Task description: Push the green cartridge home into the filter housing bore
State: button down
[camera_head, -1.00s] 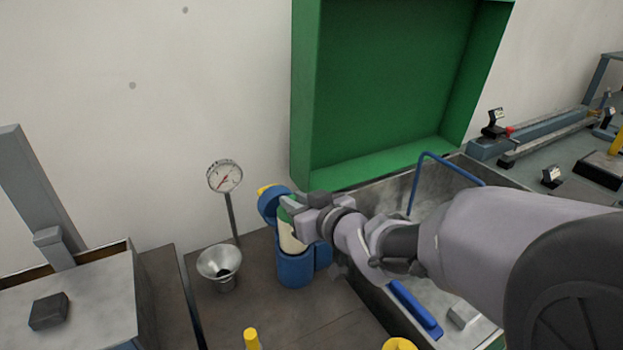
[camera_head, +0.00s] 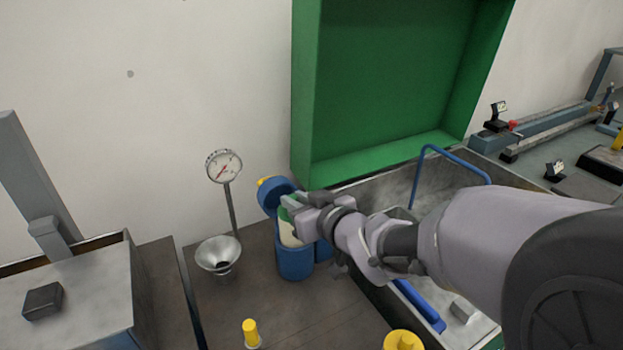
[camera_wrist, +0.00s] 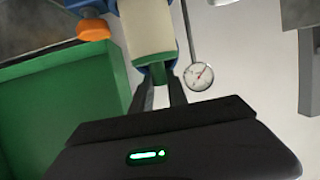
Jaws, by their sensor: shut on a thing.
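The cartridge has a cream body (camera_head: 289,236) and a green end, and stands about upright with its lower part inside the blue filter housing (camera_head: 295,264). Some cream body still shows above the housing rim. My gripper (camera_head: 292,206) is shut on the cartridge's green top, above the housing. In the wrist view the cartridge (camera_wrist: 148,28) runs away from my gripper (camera_wrist: 158,82), whose fingers close on its green tab. The housing's blue lid (camera_head: 273,194) is swung open behind the cartridge. The inside of the bore is hidden.
A dial gauge (camera_head: 224,167) on a thin post and a metal funnel (camera_head: 218,255) stand left of the housing. A metal tray (camera_head: 455,190) lies to the right, under my arm. A green cabinet (camera_head: 385,90) is behind. Yellow-topped items (camera_head: 250,333) stand in front.

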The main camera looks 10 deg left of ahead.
jog(key=shift+f+b, duration=0.9)
jog(key=shift+f, duration=3.1)
jog(key=c, duration=1.2)
grip_release()
